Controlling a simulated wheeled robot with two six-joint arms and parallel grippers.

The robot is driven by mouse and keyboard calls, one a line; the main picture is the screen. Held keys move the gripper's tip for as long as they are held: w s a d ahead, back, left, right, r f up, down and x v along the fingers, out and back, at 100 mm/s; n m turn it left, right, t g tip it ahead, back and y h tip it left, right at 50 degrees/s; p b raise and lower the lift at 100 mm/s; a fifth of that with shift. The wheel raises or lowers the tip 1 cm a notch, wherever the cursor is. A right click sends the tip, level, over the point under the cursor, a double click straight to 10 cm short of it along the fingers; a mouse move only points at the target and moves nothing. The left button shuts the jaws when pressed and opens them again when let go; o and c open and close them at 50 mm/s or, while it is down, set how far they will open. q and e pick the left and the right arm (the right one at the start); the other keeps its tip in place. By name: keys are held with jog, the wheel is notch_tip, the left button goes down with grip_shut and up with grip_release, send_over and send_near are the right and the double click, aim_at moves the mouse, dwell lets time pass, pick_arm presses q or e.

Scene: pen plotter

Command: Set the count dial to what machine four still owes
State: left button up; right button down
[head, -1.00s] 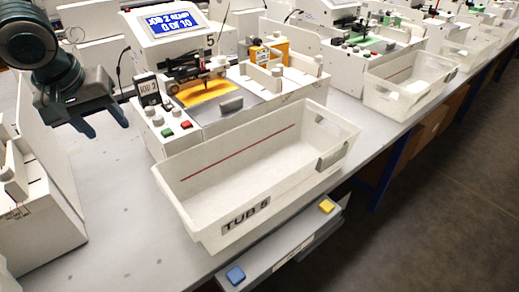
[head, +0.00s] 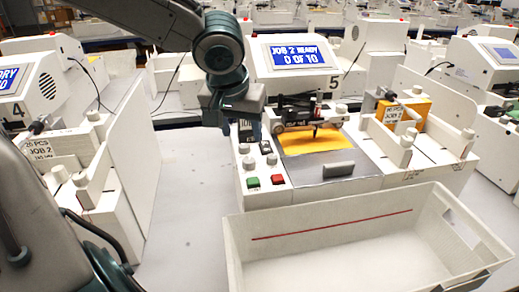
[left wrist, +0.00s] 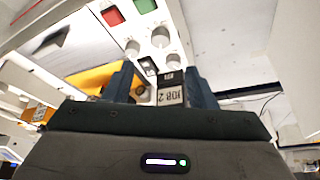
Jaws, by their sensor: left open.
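Machine 5 (head: 205,178) stands in the middle of the head view, its screen (head: 301,55) reading "JOB 2 READY 0 OF 10". Its left panel carries small white knobs (head: 249,162), a green button (head: 252,182) and a red button (head: 278,180). I cannot tell which knob is the count dial; the knobs also show in the left wrist view (left wrist: 160,37). My left gripper (head: 241,126) is open above the back of this panel, with the "JOB 2" tag (left wrist: 171,96) seen between its fingers. Machine 4's screen (head: 8,85) is cut off at the left edge. My right gripper is out of view.
A white tub (head: 235,240) with a red line stands in front of machine 5. A label reading "20 PCS JOB 2" (head: 38,152) shows at machine 4. White side walls and posts flank both machines. Bare table (head: 180,200) lies between them.

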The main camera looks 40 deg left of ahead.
aim_at(249, 160)
pick_arm(q)
jog(key=b+x, duration=0.2)
jog(key=x, duration=0.8)
jog(key=shift+w+a+f+b, duration=0.1)
jog(key=shift+f+b, duration=0.2)
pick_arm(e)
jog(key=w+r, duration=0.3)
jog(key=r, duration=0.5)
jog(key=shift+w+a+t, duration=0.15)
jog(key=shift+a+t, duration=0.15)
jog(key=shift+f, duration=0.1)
pick_arm(q)
jog(key=c, duration=1)
